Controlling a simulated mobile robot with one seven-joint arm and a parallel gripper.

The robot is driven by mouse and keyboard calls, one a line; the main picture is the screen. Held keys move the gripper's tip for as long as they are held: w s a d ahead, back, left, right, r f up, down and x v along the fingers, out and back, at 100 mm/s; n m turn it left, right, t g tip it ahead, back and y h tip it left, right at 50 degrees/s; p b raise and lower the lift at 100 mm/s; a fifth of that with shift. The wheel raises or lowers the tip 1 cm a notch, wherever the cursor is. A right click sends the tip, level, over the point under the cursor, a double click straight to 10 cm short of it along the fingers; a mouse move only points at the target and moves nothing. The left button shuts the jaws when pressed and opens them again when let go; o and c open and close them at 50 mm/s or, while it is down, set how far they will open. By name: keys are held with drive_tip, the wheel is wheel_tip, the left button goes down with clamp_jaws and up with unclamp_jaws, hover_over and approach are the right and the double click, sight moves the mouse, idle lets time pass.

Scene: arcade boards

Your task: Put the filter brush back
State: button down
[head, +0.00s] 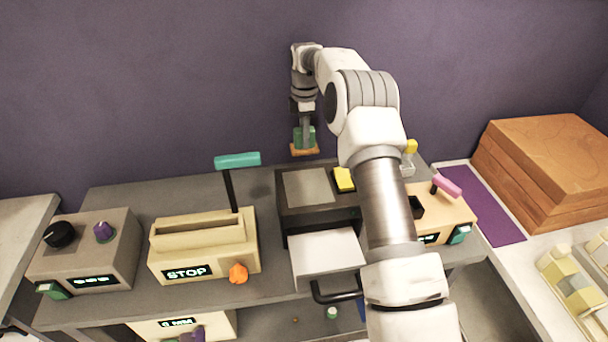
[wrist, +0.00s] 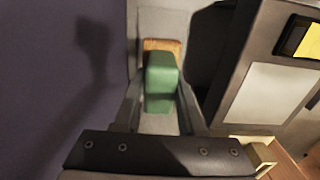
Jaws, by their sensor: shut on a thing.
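The filter brush (head: 304,149) has a green handle and an orange-brown base. My gripper (head: 305,128) is shut on its green handle and holds it up behind the dark box, near the back wall, with the base pointing down. In the wrist view the green handle of the brush (wrist: 162,80) sits between the two fingers, and its brown base shows beyond it. The dark box (head: 293,214) has a pale panel on top and a white open drawer (head: 327,254) in front. Which place belongs to the brush cannot be told.
A yellow block (head: 343,179) lies on the dark box. A cream slotted device (head: 203,260) with a teal-topped lever and a grey knob box (head: 86,252) stand to the left. A tan box (head: 446,214) with a pink lever and a wooden block (head: 545,165) are right.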

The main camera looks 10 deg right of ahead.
drive_tip(key=shift+f, duration=4.8)
drive_tip(key=shift+f, duration=0.1)
drive_tip(key=shift+f+b, duration=0.15)
drive_tip(key=shift+b, duration=0.2)
drive_tip(key=c, duration=0.5)
unclamp_jaws()
